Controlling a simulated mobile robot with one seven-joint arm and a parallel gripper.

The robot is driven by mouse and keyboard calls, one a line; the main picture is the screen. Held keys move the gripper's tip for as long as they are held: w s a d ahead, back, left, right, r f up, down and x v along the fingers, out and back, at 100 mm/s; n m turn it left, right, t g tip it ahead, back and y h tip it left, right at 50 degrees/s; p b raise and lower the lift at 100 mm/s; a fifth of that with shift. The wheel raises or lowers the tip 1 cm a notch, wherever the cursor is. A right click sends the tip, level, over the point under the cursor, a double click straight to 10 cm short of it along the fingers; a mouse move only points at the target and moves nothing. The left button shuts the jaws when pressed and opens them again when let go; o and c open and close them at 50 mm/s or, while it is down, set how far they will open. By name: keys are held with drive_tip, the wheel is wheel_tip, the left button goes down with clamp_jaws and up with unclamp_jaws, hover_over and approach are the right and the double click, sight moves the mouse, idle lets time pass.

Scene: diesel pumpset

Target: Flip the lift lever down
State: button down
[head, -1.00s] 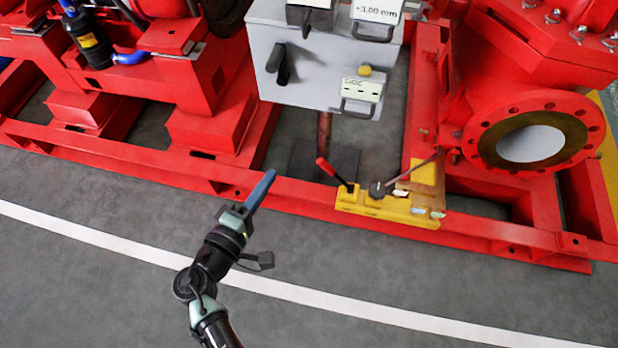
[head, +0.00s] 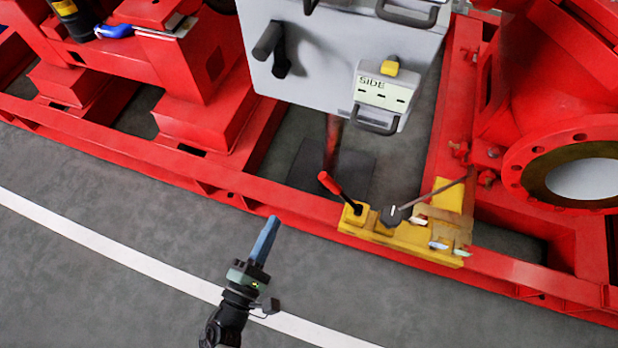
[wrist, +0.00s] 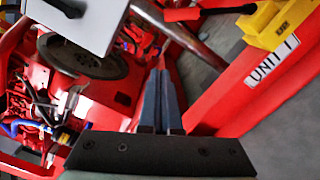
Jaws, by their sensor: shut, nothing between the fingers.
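The lift lever, a red-gripped handle (head: 336,189) on a dark stem, stands tilted up and to the left from the yellow block (head: 408,238) on the red base frame. My gripper (head: 274,222) is shut and empty, its blue fingers pressed together. In the head view it appears left of and below the lever, apart from it. In the wrist view my gripper's fingers (wrist: 165,75) point ahead. There the lever's red handle (wrist: 185,14) lies along the top, right of the fingertips, and part of the yellow block (wrist: 275,22) shows at the top right.
A grey cabinet (head: 330,60) with handles stands above the lever. A dark knob (head: 392,215) with a thin rod sits on the block beside the lever. The red base rail (head: 230,190) runs along the front. The grey floor (head: 120,260) before it is clear.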

drive_tip(key=w+d+r+b, duration=0.2)
drive_tip(key=w+d+b, duration=0.1)
drive_tip(key=w+d, duration=0.4)
drive_tip(key=shift+w, duration=1)
drive_tip(key=shift+r, duration=0.15)
